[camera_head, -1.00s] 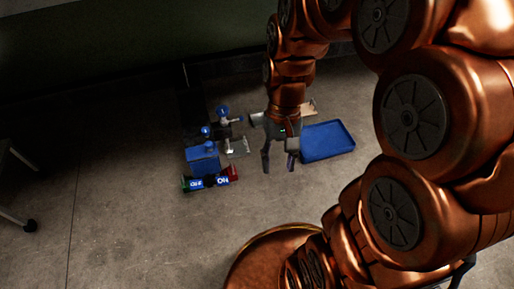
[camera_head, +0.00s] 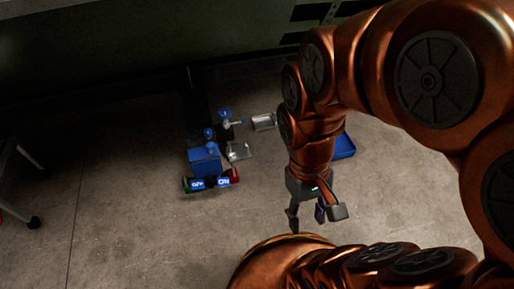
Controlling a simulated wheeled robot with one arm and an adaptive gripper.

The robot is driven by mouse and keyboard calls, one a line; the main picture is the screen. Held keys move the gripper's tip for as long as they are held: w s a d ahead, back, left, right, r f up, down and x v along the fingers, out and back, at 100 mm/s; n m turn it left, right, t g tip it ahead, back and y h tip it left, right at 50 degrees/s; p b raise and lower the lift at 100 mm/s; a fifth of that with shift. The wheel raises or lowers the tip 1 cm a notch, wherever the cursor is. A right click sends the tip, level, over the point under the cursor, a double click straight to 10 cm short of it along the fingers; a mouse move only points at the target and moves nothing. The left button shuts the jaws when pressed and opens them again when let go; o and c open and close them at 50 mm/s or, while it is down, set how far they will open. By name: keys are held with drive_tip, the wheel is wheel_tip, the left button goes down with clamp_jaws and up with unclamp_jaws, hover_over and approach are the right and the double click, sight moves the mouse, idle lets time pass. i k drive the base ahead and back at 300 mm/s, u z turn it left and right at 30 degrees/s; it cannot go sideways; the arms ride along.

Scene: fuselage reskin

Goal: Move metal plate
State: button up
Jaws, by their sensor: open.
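A flat grey metal plate (camera_head: 240,151) lies at the right side of a small machine with a blue box (camera_head: 204,160). A second silvery, plate-like piece (camera_head: 263,121) is just behind and to the right of it; its exact shape is too small to tell. My gripper (camera_head: 308,220) is open and points down, in front and to the right of the machine. It appears empty and apart from both metal pieces. A blue tray (camera_head: 344,147) is mostly hidden behind my arm.
The machine has blue knobs (camera_head: 225,114) and a front panel with lit blue labels (camera_head: 210,183), green and red at its ends. A table leg on a caster (camera_head: 33,222) stands at the far left. The concrete floor between is clear. A dark green wall-like surface (camera_head: 150,45) runs along the back.

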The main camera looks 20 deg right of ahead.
sight(243, 151)
drive_tip(key=u, duration=1.15)
drive_tip(key=i, duration=0.95)
drive_tip(key=z, duration=1.05)
